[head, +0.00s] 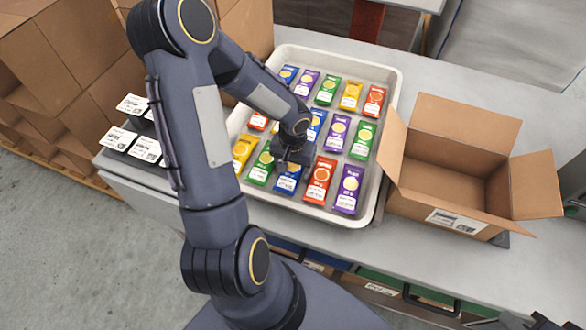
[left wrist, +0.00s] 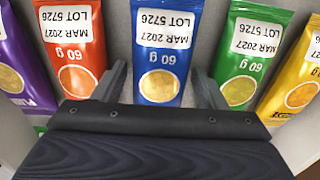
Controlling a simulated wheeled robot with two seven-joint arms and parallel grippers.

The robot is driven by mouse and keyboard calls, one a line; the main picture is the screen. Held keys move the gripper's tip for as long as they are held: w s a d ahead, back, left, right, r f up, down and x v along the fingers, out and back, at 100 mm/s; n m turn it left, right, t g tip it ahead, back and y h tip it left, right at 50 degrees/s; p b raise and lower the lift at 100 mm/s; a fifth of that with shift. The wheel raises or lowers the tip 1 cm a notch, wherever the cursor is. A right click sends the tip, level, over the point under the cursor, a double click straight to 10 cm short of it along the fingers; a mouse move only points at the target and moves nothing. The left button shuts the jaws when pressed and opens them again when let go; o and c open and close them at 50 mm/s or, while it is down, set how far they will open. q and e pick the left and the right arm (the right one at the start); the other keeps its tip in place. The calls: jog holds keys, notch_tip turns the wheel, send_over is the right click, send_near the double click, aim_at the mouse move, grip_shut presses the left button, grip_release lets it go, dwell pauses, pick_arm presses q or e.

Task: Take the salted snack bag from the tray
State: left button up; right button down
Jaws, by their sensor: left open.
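The snack bags lie in rows in a pale tray (head: 385,85). No flavour name is legible, so I cannot tell which bag is the salted one. My left gripper (head: 290,168) is over the tray's front row, at a blue bag (head: 285,187). In the left wrist view, the open left gripper (left wrist: 160,88) has one finger on each side of the blue bag (left wrist: 159,50), and the bag is not clasped. A red bag (left wrist: 75,48) and a green bag (left wrist: 246,55) lie beside it. A dark part at the right edge may be my right gripper (head: 576,205); its jaws are unclear.
An open, seemingly empty cardboard box (head: 450,185) stands right of the tray on the grey table (head: 490,115). Labelled dark boxes (head: 130,140) stand at the table's left end. Cardboard boxes (head: 60,60) are stacked at the far left. My left arm covers part of the tray.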

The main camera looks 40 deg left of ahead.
pick_arm(q)
jog(key=shift+c, duration=0.4)
jog(key=c, duration=0.7)
jog(key=shift+r, duration=0.1)
